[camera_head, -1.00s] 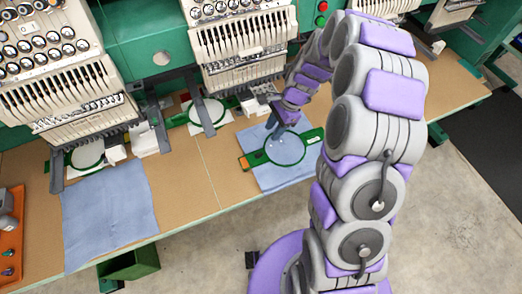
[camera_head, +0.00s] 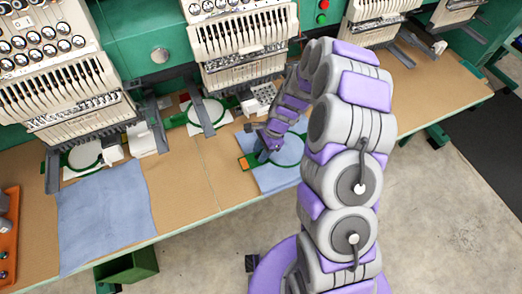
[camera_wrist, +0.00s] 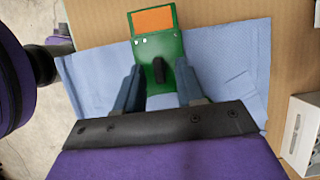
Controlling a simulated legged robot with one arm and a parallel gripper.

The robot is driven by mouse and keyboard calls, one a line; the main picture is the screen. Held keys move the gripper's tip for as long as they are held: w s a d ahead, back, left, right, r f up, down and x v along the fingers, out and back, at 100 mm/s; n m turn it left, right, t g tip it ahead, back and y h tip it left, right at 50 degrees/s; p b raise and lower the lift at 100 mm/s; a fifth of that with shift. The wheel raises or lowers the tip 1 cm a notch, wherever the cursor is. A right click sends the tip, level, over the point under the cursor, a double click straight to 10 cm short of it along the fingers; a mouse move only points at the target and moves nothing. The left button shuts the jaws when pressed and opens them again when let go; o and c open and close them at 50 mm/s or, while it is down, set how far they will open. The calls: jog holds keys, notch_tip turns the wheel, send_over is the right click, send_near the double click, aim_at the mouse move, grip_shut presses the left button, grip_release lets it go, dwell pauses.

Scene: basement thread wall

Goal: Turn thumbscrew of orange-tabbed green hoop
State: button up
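The green hoop (camera_head: 288,152) lies on a blue cloth on the table, partly hidden by my arm in the head view. Its orange tab (camera_head: 243,163) points left. In the wrist view the orange tab (camera_wrist: 153,20) is at the top of the green bracket (camera_wrist: 145,48), with a black thumbscrew (camera_wrist: 158,69) below it. My gripper (camera_wrist: 158,74) is open, with one blue finger on each side of the thumbscrew. I cannot tell whether either finger touches it. In the head view my gripper (camera_head: 263,149) is over the hoop's left end.
Embroidery machine heads (camera_head: 240,45) stand along the back of the table. Another blue cloth (camera_head: 105,218) lies to the left, and an orange tray (camera_head: 10,235) sits at the far left. A white box (camera_wrist: 303,135) is at the right in the wrist view.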

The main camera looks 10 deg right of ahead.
grip_shut()
